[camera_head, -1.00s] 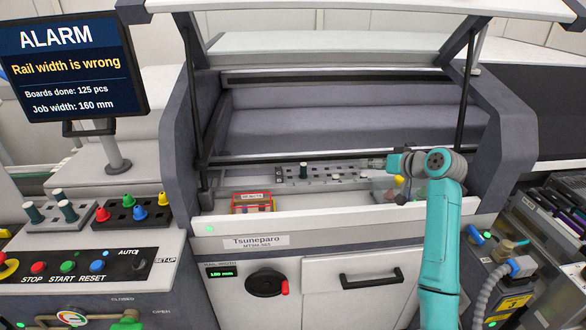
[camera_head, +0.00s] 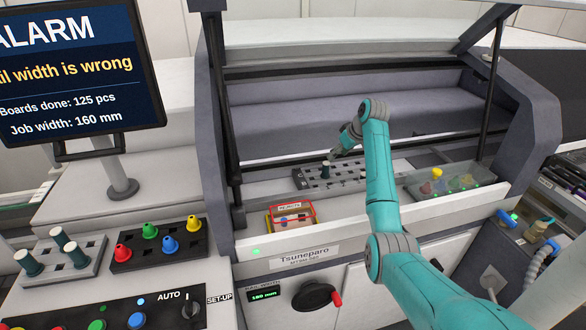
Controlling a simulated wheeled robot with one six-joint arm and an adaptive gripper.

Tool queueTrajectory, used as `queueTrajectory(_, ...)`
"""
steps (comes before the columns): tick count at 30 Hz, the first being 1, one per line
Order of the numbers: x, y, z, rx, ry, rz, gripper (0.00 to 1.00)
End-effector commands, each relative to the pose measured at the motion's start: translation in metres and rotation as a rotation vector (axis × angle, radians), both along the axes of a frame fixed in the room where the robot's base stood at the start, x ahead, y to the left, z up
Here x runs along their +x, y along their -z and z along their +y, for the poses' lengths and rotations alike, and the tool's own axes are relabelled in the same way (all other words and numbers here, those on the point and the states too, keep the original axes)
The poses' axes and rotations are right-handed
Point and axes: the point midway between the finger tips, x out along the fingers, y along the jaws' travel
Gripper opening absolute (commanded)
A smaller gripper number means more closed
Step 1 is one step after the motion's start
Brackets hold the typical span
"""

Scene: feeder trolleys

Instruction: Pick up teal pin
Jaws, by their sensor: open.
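A dark teal pin (camera_head: 326,170) with a pale top stands upright in the grey perforated plate (camera_head: 385,169) inside the open machine. My gripper (camera_head: 336,153) is above and slightly right of this pin, pointing down towards it. It is open, with nothing visible between its fingers. The fingers are small in this view, and I cannot tell the exact gap to the pin. More teal pins (camera_head: 76,254) with pale tops stand in a grey rack (camera_head: 92,262) on the left worktop.
A black rack (camera_head: 127,262) holds red, green, blue and yellow knobs. A red-edged REJECTS box (camera_head: 290,217) sits inside the machine's front ledge. A clear bin (camera_head: 452,180) with coloured pieces is on the right. The raised hood has dark struts (camera_head: 490,95) at both sides.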

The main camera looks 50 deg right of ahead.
Motion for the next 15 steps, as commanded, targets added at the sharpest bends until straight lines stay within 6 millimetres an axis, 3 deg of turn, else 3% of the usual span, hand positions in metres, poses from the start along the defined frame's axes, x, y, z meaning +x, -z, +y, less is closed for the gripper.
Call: queueTrajectory(15,0.023,0.048,-0.008,-0.002,0.000,0.011,0.58)
